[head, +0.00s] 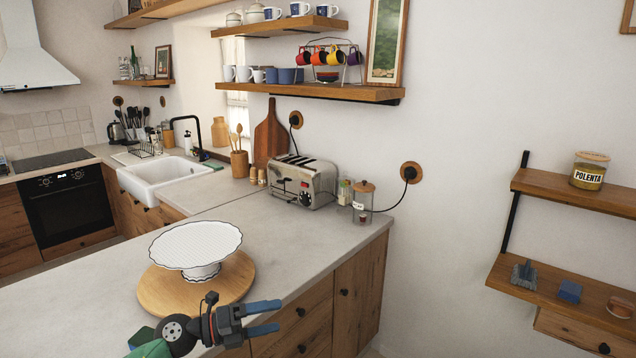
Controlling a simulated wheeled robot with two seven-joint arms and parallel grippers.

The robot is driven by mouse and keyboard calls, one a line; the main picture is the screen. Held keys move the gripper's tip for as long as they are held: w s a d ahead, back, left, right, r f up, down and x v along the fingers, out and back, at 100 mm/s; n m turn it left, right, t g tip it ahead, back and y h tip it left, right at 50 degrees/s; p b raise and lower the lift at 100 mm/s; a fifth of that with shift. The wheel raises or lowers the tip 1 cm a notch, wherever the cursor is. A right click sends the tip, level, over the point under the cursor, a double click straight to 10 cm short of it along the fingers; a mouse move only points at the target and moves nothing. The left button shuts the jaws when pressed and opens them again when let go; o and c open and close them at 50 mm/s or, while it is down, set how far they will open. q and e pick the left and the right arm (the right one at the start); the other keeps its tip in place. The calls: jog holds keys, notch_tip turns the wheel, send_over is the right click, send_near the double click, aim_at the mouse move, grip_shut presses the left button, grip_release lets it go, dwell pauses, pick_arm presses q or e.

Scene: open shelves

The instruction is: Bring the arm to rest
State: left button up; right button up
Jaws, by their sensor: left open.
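My left gripper (264,318) is in the lower middle of the head view, in front of the counter's near edge. Its two blue fingers point right and stand apart, with nothing between them. Behind my gripper, a white cake stand (196,246) stands on a round wooden board (160,297) on the counter. My gripper overlaps the board's near edge in the picture; I cannot tell how close they are. My right gripper is not in view.
The grey counter (300,240) holds a toaster (302,181) and glass jars (362,203) by the wall. Wooden drawers (300,320) are below it. At right, open shelves (590,198) hold a polenta jar (589,171), a blue block (570,291) and other items. Between counter and shelves is free room.

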pick_arm(q)
jog(key=s+a+f+n+t+y, duration=0.3)
jog(key=a+f+n+t+y, duration=0.45)
jog(key=n, duration=0.75)
jog(key=s+a+f+n+t+y, duration=0.35)
jog(key=n+y, duration=0.65)
jog(key=n, duration=0.5)
jog(key=s+f+n+g, duration=0.3)
jog(key=s+f+g, duration=0.45)
jog(key=s, duration=0.55)
jog(key=s+f+n+g, duration=0.2)
jog(key=s+f+g, duration=0.5)
jog(key=s, duration=0.6)
notch_tip(320, 180, down, 23)
jog(key=w+d, duration=0.2)
jog(key=s+f, duration=0.3)
jog(key=f, duration=0.8)
jog(key=s+d+f, duration=0.1)
jog(key=s+f, duration=0.3)
jog(key=f, duration=0.8)
jog(key=shift+f+h, duration=0.25)
jog(key=shift+h, duration=0.2)
